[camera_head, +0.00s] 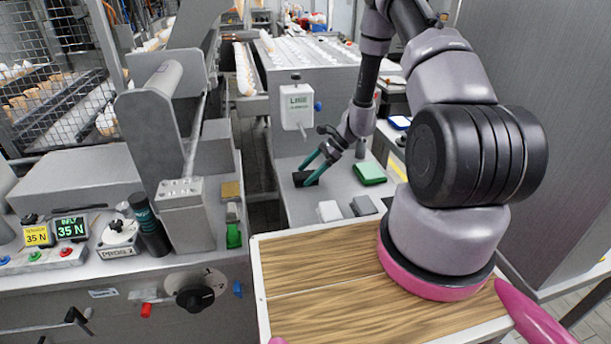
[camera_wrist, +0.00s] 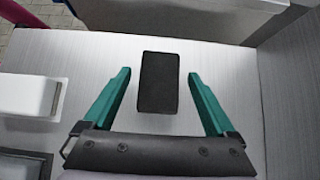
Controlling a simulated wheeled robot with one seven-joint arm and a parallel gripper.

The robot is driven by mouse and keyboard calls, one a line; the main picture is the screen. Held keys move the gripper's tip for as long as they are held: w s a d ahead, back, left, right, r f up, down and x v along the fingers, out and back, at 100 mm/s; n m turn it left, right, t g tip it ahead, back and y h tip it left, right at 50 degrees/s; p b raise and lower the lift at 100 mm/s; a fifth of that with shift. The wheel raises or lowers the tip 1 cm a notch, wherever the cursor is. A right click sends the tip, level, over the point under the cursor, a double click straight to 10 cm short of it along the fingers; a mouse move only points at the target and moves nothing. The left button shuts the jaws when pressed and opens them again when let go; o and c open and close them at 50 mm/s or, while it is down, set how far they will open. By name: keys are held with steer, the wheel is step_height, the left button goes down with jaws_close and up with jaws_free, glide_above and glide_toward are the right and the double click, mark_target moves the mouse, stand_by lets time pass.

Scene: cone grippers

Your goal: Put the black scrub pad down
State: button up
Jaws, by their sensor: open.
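The black scrub pad (camera_wrist: 158,82) lies on the light grey metal surface (camera_wrist: 225,62) in the wrist view. My gripper (camera_wrist: 160,80) has its two teal fingers spread, one on each side of the pad, with a gap on both sides. The fingers do not touch the pad in this view. In the head view my gripper (camera_head: 310,172) is low over the metal counter, and the dark pad (camera_head: 300,179) shows at its fingers, partly covered by them.
A white block (camera_head: 329,211) and a grey block (camera_head: 364,206) stand near the front. A white box labelled LUBE (camera_head: 297,107) is fixed behind. Free counter surrounds the pad.

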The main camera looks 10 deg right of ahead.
steer(key=v, duration=1.1)
step_height(320, 180, up, 14)
steer(key=s+a+n+h, duration=0.1)
steer(key=a+n+h, duration=0.1)
steer(key=n, duration=0.2)
steer(key=s+a+r+n+t+h, duration=0.15)
steer(key=s+r+n, duration=0.35)
steer(key=r, duration=0.8)
steer(key=s+r+n+t+h, duration=0.1)
steer(key=s+r+n+t, duration=0.1)
steer(key=s+r, duration=0.4)
steer(key=s+r+n+t+h, duration=0.2)
steer(key=s+r, duration=0.5)
steer(key=s, duration=0.5)
steer(key=shift+d+r+n+t, duration=0.3)
steer(key=shift+n+t, duration=0.2)
steer(key=shift+t, duration=0.35)
